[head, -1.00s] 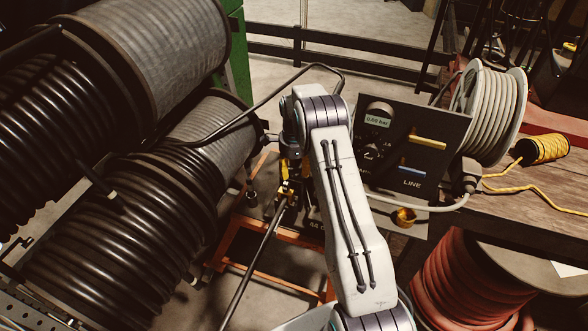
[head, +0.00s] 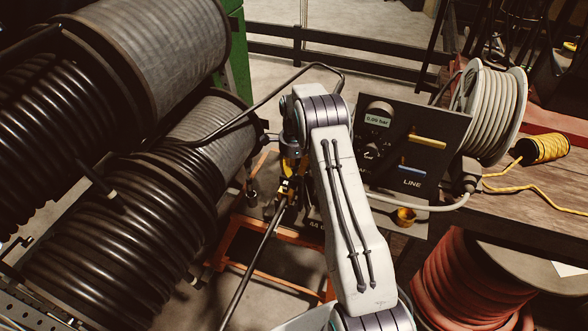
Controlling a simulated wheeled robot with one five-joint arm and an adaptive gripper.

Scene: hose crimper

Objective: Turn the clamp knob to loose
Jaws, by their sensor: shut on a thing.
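My arm reaches across the middle of the head view and bends down at the far end. My gripper (head: 288,166) points down there, partly hidden by my own wrist and arm. It is shut at the yellow clamp knob, which is mostly hidden, so the knob's exact angle cannot be told.
A dark panel (head: 405,150) with a small display, a yellow bar and a blue bar stands right of my arm. Large black hose reels (head: 110,230) crowd the left. A white hose reel (head: 490,105) and yellow cord (head: 545,149) lie on the wooden bench (head: 540,190).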

